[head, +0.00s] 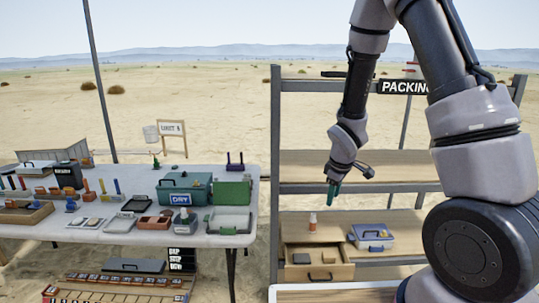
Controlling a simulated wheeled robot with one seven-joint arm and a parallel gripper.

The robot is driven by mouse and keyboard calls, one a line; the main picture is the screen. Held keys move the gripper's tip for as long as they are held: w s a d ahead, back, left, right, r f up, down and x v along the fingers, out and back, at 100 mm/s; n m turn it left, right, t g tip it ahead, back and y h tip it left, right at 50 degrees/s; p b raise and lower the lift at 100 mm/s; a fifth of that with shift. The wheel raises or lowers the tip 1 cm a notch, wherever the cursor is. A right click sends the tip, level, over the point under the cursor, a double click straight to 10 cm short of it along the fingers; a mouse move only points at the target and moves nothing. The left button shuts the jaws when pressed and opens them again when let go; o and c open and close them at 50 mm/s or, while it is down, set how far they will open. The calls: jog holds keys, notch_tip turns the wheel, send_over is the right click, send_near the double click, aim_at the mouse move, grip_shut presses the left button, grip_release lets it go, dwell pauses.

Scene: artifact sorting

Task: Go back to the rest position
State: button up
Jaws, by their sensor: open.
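My gripper (333,192) hangs from my arm at the middle right of the head view, pointing down. Its fingertips are small and dark green. It is open, and I see nothing held between the fingers. It shows in front of the shelf rack, in the picture above a small orange-and-white bottle (312,222) and a wooden drawer box (344,271). Its exact distance from the rack is hard to tell.
A metal rack with wooden shelves (300,168) and a "PACKING" sign (404,87) stands behind my arm. A blue case (371,236) sits beside the drawer box.

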jog(key=s+d+r+m+t, duration=0.1)
jog(key=s+d+r+m, duration=0.15)
jog(key=r, duration=0.45)
jog(key=s+d+r+m, duration=0.1)
jog(key=s+r+m, duration=0.15)
jog(key=r, duration=0.55)
jog(key=s+d+r+m+t, duration=0.1)
jog(key=s+r+m, duration=0.1)
jog(key=r+m, duration=0.35)
jog(key=s+r+m+t+y, duration=0.1)
jog(key=s+r+m, duration=0.3)
jog(key=s+r, duration=0.8)
jog(key=shift+s+r+y, duration=0.25)
jog(key=shift+s+y, duration=0.15)
jog(key=shift+y, duration=0.1)
